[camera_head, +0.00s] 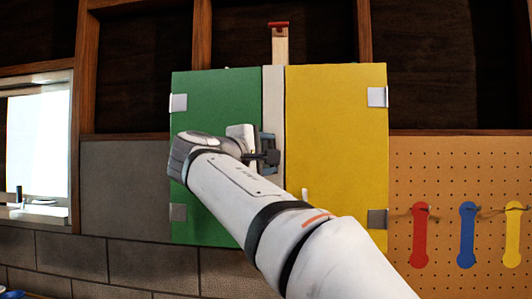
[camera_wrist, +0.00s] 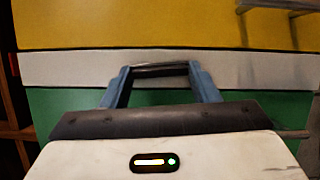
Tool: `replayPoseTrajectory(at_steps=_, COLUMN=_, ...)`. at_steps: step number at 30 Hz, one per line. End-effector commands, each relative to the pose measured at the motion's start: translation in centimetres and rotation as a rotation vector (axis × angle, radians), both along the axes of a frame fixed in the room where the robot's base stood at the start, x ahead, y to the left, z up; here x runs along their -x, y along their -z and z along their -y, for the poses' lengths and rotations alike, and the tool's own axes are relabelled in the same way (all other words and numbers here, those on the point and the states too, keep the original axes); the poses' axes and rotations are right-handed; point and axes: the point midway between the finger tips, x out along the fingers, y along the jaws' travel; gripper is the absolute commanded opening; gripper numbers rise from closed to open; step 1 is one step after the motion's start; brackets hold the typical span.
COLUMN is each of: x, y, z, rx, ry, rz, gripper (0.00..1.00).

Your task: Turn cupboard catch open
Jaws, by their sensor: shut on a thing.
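The cupboard has a green door (camera_head: 215,100) on the left and a yellow door (camera_head: 340,130) on the right, with a pale upright strip (camera_head: 274,95) between them. Both doors look closed. My gripper (camera_head: 268,150) is at the strip, at mid height. In the wrist view its two blue-grey fingers (camera_wrist: 160,72) are shut on a dark bar, the catch (camera_wrist: 160,69), in front of the pale strip. The catch lies along the strip there. In the head view my gripper largely hides the catch, so its exact angle is hard to tell.
A small pale handle (camera_head: 305,194) sits on the yellow door. Grey hinges (camera_head: 377,97) are at the outer door edges. A red piece (camera_head: 278,25) tops a wooden post above. A pegboard (camera_head: 440,170) with coloured tools hangs right; a bright window (camera_head: 38,140) is left.

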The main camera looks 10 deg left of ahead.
Motion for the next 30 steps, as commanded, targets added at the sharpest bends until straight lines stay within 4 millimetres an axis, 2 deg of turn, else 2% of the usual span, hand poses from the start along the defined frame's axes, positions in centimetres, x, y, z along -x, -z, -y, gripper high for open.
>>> replayPoseTrajectory(at_steps=9, x=-0.03, y=0.00, z=0.01, rx=-0.092, ry=0.002, rz=-0.007, gripper=0.32)
replayPoseTrajectory(at_steps=23, x=-0.03, y=0.07, z=0.02, rx=-0.104, ry=0.002, rz=-0.008, gripper=0.32)
replayPoseTrajectory(at_steps=24, x=-0.03, y=0.07, z=0.02, rx=-0.104, ry=0.002, rz=-0.008, gripper=0.56)
replayPoseTrajectory(at_steps=30, x=0.02, y=0.01, z=-0.04, rx=-0.103, ry=0.000, rz=-0.007, gripper=0.72)
